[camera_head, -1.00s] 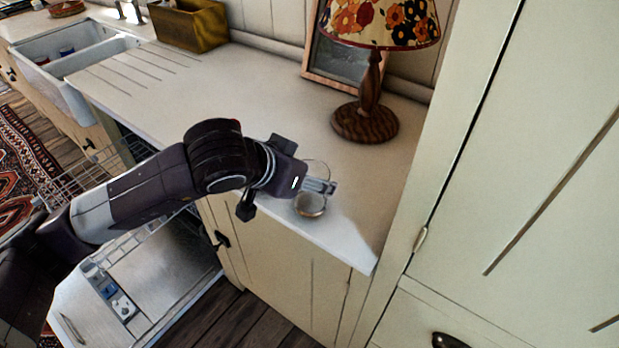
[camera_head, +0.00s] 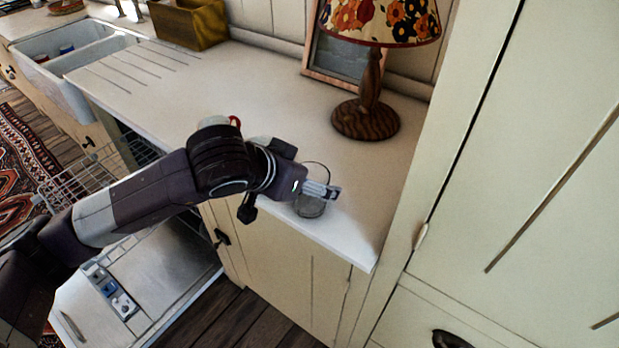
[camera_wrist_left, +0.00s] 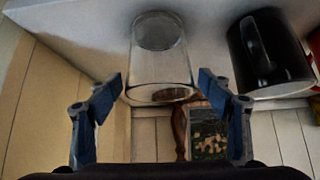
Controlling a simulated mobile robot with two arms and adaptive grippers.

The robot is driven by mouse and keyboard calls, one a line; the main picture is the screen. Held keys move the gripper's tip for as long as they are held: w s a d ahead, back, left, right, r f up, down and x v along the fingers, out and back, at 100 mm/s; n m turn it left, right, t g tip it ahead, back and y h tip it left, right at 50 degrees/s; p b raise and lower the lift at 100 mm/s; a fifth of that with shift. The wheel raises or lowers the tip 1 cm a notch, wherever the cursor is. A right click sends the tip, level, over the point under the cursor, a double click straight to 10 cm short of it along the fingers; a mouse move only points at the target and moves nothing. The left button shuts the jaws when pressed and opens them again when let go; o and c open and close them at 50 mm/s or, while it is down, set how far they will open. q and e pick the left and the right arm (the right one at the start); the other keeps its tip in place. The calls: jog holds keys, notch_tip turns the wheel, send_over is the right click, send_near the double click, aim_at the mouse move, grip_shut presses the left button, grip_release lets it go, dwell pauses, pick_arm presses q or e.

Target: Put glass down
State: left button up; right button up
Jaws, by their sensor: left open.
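The clear glass (camera_head: 311,208) stands upright on the pale countertop (camera_head: 250,88) near its front edge. My left gripper (camera_head: 325,191) is beside the glass at its upper part and partly covers it in the head view. In the left wrist view the glass (camera_wrist_left: 160,62) lies between the two spread blue fingers, with a visible gap on each side. The left gripper is open and not holding the glass. My right gripper is in neither view.
A black mug (camera_wrist_left: 268,52) stands close to the glass in the wrist view. A lamp (camera_head: 366,112) and a framed picture (camera_head: 338,62) stand behind. An open dishwasher door (camera_head: 150,275) lies below, and a tall cupboard (camera_head: 530,150) bounds the right.

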pick_arm(q)
jog(key=shift+r, duration=0.2)
jog(key=shift+s+a+r, duration=0.15)
jog(key=shift+r, duration=0.05)
jog(key=b+v, duration=0.1)
jog(key=v, duration=1)
jog(key=shift+s, duration=0.2)
